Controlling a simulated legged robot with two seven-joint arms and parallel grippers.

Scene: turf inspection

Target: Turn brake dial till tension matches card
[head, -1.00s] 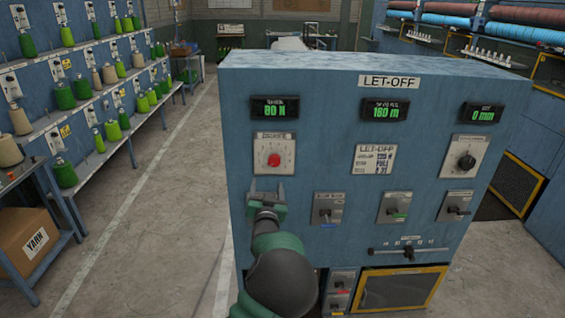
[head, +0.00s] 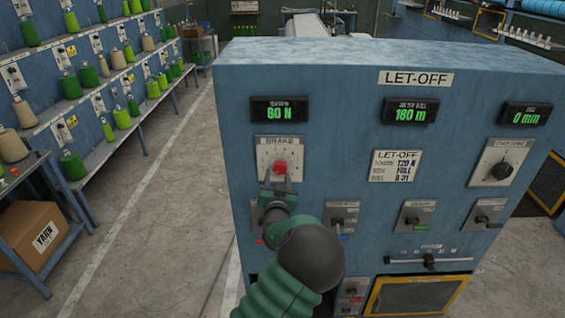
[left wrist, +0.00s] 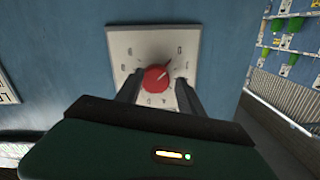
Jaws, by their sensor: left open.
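The red brake dial (head: 280,167) sits on a pale square plate (head: 262,148) marked BRAKE, on the blue LET-OFF cabinet. My left gripper (head: 279,187) is open just below the dial. In the left wrist view, the red dial (left wrist: 155,78) shows between the tips of my two open fingers (left wrist: 158,92); I cannot tell whether they touch it. The tension display (head: 279,112) above reads 80 N. The LET-OFF card (head: 396,166) to the right shows a tension line that looks like 120 N. My right gripper is not in view.
Other displays read 180 m (head: 410,112) and 0 mm (head: 525,115). A black dial (head: 502,170) is at the right. Several switches line the panel below, one partly behind my left gripper. Shelves with yarn cones (head: 122,117) stand left, across a clear floor aisle.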

